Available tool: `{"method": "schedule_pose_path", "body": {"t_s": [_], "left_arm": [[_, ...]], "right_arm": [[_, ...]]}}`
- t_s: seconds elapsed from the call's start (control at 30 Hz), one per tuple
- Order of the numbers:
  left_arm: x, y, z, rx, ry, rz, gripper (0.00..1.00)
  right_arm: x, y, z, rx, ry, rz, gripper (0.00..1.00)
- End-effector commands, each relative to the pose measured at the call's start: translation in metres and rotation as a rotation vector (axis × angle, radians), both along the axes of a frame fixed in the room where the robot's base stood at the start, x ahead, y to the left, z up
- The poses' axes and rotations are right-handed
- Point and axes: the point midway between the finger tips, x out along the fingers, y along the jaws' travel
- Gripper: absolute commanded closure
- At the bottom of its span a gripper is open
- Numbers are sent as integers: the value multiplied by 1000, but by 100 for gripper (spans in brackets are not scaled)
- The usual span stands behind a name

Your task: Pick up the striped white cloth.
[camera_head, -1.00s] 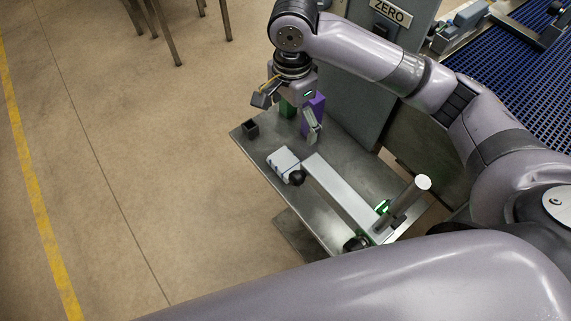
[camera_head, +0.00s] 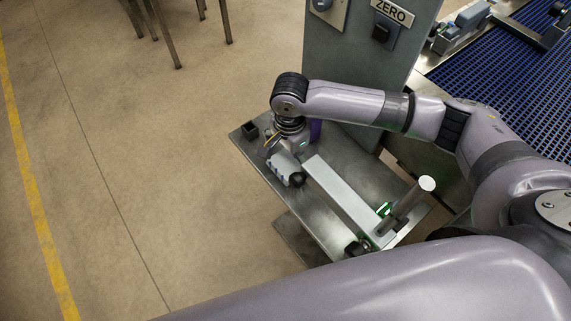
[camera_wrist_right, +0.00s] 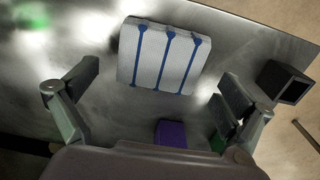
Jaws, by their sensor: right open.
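The white cloth (camera_head: 282,168) with blue stripes lies folded on the metal table, at the far end of a pale bar. My right gripper (camera_head: 284,147) is low over the table at the cloth's far end and hides part of it. In the right wrist view the cloth (camera_wrist_right: 166,58) shows whole, with three blue stripes. It lies ahead of the open right fingers (camera_wrist_right: 158,84), one on each side, and nothing is held. My left gripper is out of view.

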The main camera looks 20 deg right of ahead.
Motion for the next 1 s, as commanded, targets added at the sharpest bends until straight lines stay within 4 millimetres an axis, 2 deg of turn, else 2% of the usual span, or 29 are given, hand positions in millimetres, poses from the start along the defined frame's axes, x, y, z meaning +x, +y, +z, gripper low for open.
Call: {"method": "schedule_pose_path", "body": {"t_s": [0.1,0.3,1.0], "left_arm": [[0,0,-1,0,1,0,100],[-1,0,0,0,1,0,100],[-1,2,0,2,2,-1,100]], "right_arm": [[0,0,-6,-1,-1,1,2],[0,0,-6,0,-1,1,2],[0,0,-6,0,-1,1,48]]}}
